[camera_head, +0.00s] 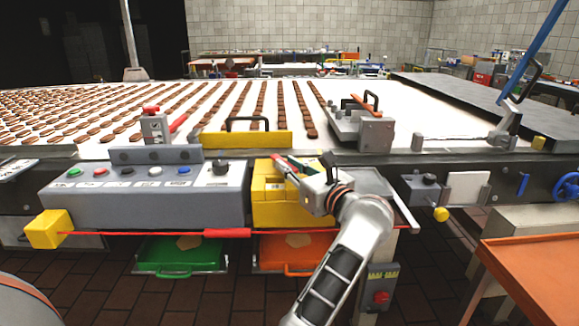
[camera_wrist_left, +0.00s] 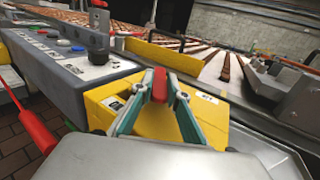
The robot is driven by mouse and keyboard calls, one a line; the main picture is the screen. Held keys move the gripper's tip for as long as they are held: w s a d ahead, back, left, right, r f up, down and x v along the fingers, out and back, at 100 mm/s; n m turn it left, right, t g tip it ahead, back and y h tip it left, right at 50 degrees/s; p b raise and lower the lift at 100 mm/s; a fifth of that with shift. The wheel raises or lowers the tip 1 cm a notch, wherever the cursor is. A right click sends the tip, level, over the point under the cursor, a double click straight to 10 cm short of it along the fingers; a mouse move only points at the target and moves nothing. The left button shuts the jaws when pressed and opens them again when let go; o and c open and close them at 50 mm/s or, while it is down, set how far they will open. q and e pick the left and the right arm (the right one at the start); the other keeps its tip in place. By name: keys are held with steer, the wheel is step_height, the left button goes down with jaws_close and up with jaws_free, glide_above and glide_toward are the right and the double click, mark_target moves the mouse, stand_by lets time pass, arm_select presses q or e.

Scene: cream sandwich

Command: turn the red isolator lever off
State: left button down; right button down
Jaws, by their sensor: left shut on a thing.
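The red isolator lever (camera_wrist_left: 159,84) shows in the left wrist view between the fingertips of my left gripper (camera_wrist_left: 160,92), above the yellow box (camera_wrist_left: 103,106). My left gripper is shut on the lever. In the head view, my left gripper (camera_head: 287,168) reaches in over the top of the yellow box (camera_head: 290,214). The fingers and wrist hide most of the lever there. I cannot make out the lever's base or its exact angle. My right gripper is in neither view.
A grey control panel (camera_head: 140,208) with coloured buttons and a black knob (camera_head: 220,167) adjoins the yellow box on the left. A red pull cord (camera_head: 228,233) runs below it. Green (camera_head: 180,258) and orange (camera_head: 290,254) trays sit underneath. The conveyor (camera_head: 225,122) carrying rows of biscuits lies behind.

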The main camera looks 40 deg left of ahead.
arm_select(q)
steer(key=c, duration=2)
jaws_free()
steer(key=shift+o, duration=0.2)
step_height(320, 180, up, 10)
steer(key=shift+f, duration=0.1)
